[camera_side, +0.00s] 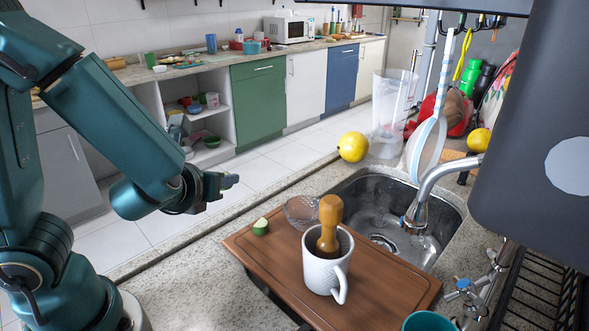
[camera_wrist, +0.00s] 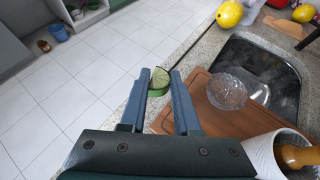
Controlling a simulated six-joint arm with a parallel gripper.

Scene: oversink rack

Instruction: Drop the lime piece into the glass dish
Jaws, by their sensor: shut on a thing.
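My gripper (camera_side: 220,184) is shut on a lime piece (camera_side: 230,181), in the air to the left of the cutting board. In the wrist view, the lime piece (camera_wrist: 160,78) shows pale cut flesh between the fingertips (camera_wrist: 160,80). The clear glass dish (camera_side: 301,211) sits on the wooden board near the sink, to the right of and lower than my gripper. The dish also shows in the wrist view (camera_wrist: 227,92), right of the fingers. A second lime piece (camera_side: 261,227) lies on the board, left of the dish.
A white mug (camera_side: 325,270) holding a wooden pestle (camera_side: 329,222) stands on the board (camera_side: 384,290). The sink (camera_side: 370,190) and faucet (camera_side: 432,185) are behind. A yellow fruit (camera_side: 353,147) and a clear pitcher (camera_side: 390,115) stand beyond the sink.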

